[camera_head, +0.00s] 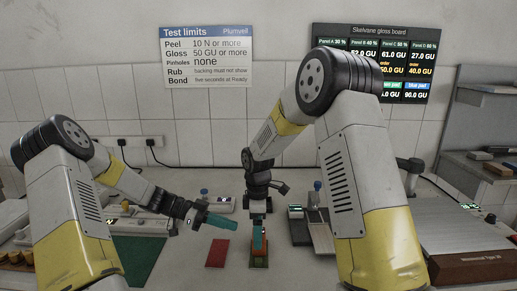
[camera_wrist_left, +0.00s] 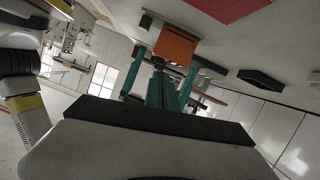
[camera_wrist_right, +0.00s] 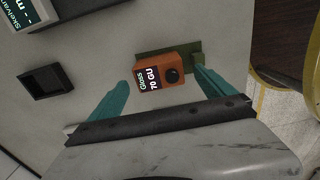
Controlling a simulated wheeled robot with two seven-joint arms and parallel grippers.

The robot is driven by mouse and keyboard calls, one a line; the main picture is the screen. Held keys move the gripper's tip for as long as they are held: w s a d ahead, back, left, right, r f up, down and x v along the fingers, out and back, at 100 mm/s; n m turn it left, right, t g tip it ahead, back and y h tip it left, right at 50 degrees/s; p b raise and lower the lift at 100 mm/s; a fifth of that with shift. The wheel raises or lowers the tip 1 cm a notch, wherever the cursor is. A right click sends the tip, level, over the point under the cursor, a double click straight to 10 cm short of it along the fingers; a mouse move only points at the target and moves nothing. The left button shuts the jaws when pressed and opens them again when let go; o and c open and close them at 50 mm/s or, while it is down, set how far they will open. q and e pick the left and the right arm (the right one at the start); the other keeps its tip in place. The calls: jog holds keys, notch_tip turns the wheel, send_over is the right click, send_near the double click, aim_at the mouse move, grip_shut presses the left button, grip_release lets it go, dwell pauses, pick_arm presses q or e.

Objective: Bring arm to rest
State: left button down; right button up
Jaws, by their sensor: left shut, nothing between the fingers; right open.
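My left arm reaches in from the left in the head view. Its gripper (camera_head: 232,223) has teal fingers pressed together, empty, above the table; the shut fingers also show in the left wrist view (camera_wrist_left: 160,92). My right gripper (camera_head: 259,238) points down over an orange gloss meter (camera_head: 258,261) standing on a small green plate (camera_head: 259,264). In the right wrist view my right fingers (camera_wrist_right: 160,80) are spread wide, one at each side of the meter (camera_wrist_right: 160,74), which reads 70 GU.
A red pad (camera_head: 217,253) lies left of the meter, and a dark green mat (camera_head: 138,258) farther left. Tiled wall, limits sign (camera_head: 206,57) and gloss board (camera_head: 375,62) are behind.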

jog(key=s+d+r+m+t, duration=0.1)
jog(key=s+d+r+m, duration=0.15)
jog(key=r, duration=0.55)
jog(key=s+d+r+m, duration=0.2)
jog(key=d+r, duration=0.1)
jog(key=r, duration=0.6)
pick_arm(q)
jog(key=s+a+r+n+t+y, duration=0.2)
jog(key=s+r+n+t+y, duration=0.1)
jog(key=s+r+n+y, duration=0.3)
jog(key=s+a+r+n+t+y, duration=0.2)
jog(key=s+r+n+t+y, duration=0.2)
jog(key=s+r+n, duration=0.6)
jog(key=s+r+y, duration=0.2)
jog(key=s+r, duration=0.3)
jog(key=s, duration=0.1)
jog(key=shift+s+a+r, duration=0.2)
jog(key=shift+a, duration=0.15)
pick_arm(e)
jog(key=s+d+r+m+t+y, duration=0.1)
jog(key=s+d+r+m+t, duration=0.1)
jog(key=s+m, duration=0.4)
jog(key=s+d+r+m+t+y, duration=0.1)
jog(key=s+d+r+m+t, duration=0.2)
jog(key=s+d+m, duration=0.4)
jog(key=s+r, duration=0.1)
jog(key=s, duration=0.4)
jog(key=shift+s+r, duration=0.3)
jog(key=shift+s, duration=0.05)
